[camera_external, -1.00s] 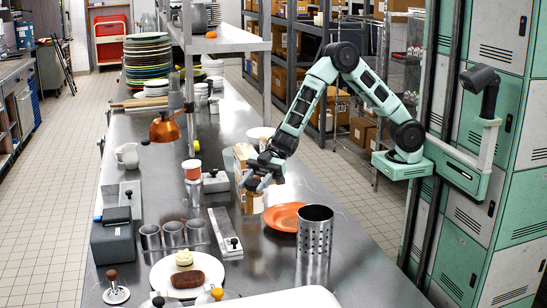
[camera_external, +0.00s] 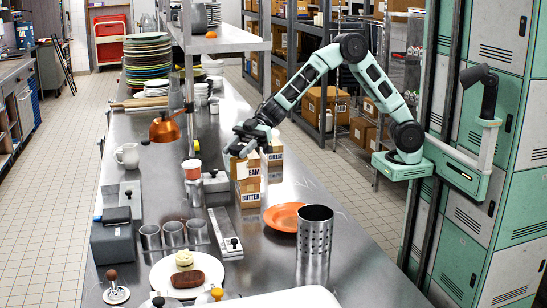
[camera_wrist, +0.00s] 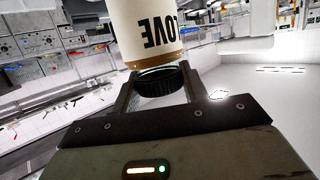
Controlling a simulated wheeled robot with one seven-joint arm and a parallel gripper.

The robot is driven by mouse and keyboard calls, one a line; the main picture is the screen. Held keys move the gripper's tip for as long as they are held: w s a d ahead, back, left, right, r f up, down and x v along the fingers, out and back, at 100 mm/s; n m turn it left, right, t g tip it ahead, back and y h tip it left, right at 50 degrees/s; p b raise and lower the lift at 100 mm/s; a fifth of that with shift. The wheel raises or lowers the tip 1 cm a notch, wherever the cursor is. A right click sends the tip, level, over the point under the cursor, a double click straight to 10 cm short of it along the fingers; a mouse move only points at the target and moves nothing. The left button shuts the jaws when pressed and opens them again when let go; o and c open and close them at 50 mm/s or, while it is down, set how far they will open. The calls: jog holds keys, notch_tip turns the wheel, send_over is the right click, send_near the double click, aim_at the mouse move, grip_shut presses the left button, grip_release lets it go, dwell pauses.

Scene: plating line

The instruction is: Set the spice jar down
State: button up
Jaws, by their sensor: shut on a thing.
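The spice jar (camera_wrist: 150,30) fills the top middle of the wrist view. It has a cream body with black letters reading "LOVE", upside down in that picture, a brown band and a dark ridged end. My gripper (camera_wrist: 160,85) is shut on the jar at its dark end, one finger on each side. I cannot make out the jar there. The gap between jar and counter is not visible.
An orange plate (camera_external: 283,216) and a perforated steel cylinder (camera_external: 315,235) stand nearer.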

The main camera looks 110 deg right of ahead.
jog(key=w+d+r+m+t+h, duration=0.1)
jog(key=w+d, duration=0.1)
jog(key=d, duration=0.8)
jog(key=w+d+r+m+h, duration=0.1)
jog(key=w+d, duration=0.2)
jog(key=d, duration=0.7)
jog(key=s+d+m+t+h+b, duration=0.1)
jog(key=s+d, duration=0.1)
jog(key=d, duration=0.9)
jog(key=s+d, duration=0.2)
jog(key=d, duration=0.8)
jog(key=s+d+f+m+h+b, duration=0.1)
jog(key=s+d, duration=0.5)
jog(key=d, duration=0.3)
jog(key=s+d+f, duration=0.2)
jog(key=s+d, duration=0.5)
jog(key=d, duration=0.3)
jog(key=shift+t, duration=0.4)
jog(key=shift+d+f+p, duration=0.15)
jog(key=shift+f+p, duration=0.5)
jog(key=shift+f, duration=6.85)
jog(key=shift+f, duration=0.15)
jog(key=o, duration=1.2)
